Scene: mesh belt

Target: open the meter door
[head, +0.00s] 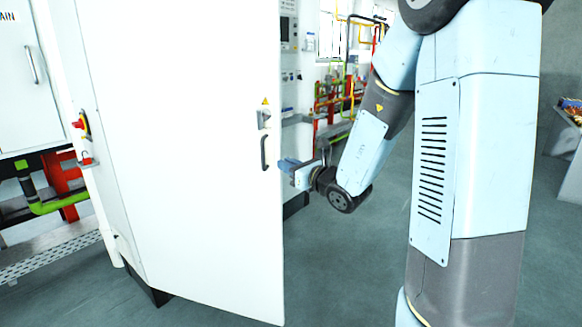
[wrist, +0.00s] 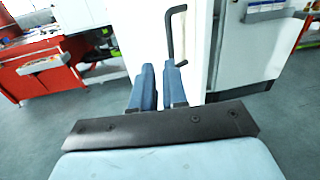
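The white meter door (head: 200,130) is a tall flat panel in the head view. Its dark bar handle (head: 264,152) is near its right edge, below a small grey latch plate (head: 263,119) and a yellow warning label. My gripper (head: 284,164) is just right of the handle, pointing left at the door. In the wrist view my two blue fingers (wrist: 160,70) have a narrow empty gap between them. The handle (wrist: 171,38) stands ahead of the fingertips, in line with the right finger, not between them; contact is unclear.
Behind the door are yellow and red pipes (head: 330,95). A red workbench (wrist: 45,72) shows at left in the wrist view.

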